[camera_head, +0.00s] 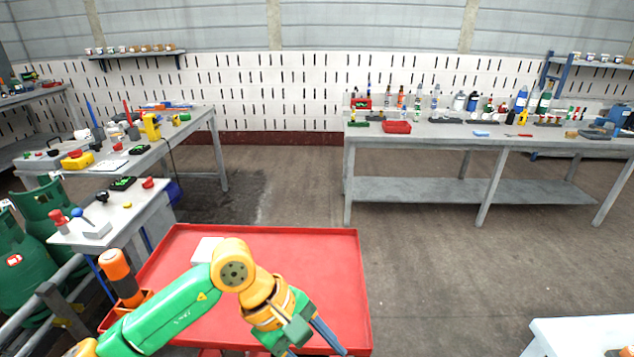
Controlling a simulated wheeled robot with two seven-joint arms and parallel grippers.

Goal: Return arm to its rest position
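My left arm, green and orange, comes in from the lower left and bends down over a red tray-topped cart (330,262). Its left gripper (316,340) hangs at the cart's near edge, with slim blue-grey fingers partly cut off by the bottom of the view. I cannot tell whether they are open or shut. No held object shows there. My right gripper is not in view.
A white flat piece (207,249) lies on the cart, partly behind my arm. An orange-topped cylinder (116,266) stands at its left edge. A small grey table (75,237) and green gas bottles (45,215) are at left. A white surface (585,330) is lower right. Floor between is clear.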

